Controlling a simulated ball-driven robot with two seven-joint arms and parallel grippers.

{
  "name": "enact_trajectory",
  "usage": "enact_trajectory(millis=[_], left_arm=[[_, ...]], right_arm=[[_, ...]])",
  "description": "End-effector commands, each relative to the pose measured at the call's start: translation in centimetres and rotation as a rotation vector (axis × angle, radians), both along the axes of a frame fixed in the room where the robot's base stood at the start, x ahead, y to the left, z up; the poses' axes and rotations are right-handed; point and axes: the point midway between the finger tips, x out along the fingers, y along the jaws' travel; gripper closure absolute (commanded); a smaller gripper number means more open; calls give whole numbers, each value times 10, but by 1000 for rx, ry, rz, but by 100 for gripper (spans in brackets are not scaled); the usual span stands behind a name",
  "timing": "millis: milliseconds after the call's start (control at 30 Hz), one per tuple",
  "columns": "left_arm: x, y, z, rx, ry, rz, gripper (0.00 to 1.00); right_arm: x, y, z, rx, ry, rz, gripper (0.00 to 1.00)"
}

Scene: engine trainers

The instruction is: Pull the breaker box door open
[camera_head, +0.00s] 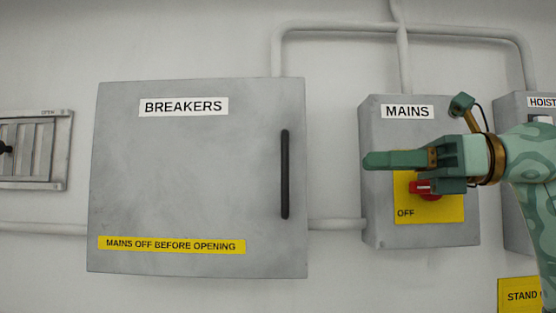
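The grey breaker box door (190,175) fills the left middle of the head view. It carries a white BREAKERS label and a yellow strip reading MAINS OFF BEFORE OPENING, and it looks closed. Its black vertical bar handle (285,174) is near the right edge. My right gripper (378,161) comes in from the right, in front of the MAINS box, with its fingers pointing left. It is apart from the handle, to its right in the picture. Whether its fingers are open or closed is unclear from this side. My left gripper is out of view.
The grey MAINS box (378,225) has a red knob (424,190) on a yellow plate, partly hidden behind my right gripper. A HOIST box (510,110) is at the right edge. A slatted panel (40,150) with a black knob is at far left. Conduits (340,28) run along the wall.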

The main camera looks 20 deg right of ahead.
Motion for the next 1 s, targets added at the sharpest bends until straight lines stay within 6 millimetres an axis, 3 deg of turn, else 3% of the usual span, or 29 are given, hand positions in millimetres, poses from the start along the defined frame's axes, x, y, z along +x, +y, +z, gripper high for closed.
enact_trajectory(millis=[167, 300, 500, 700, 967, 1000], left_arm=[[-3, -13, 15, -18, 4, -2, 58], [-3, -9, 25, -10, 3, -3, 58], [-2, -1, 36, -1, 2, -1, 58], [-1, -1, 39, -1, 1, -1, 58], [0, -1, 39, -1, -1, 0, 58], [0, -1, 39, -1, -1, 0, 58]], right_arm=[[20, 42, 3, 0, 1, 9, 73], [36, 74, 3, 1, 2, 8, 73], [54, 106, 2, 1, 3, 5, 73], [61, 119, 1, 2, 1, 3, 73], [62, 121, 0, 1, 2, 2, 73], [62, 120, 0, 1, 2, 2, 81]])
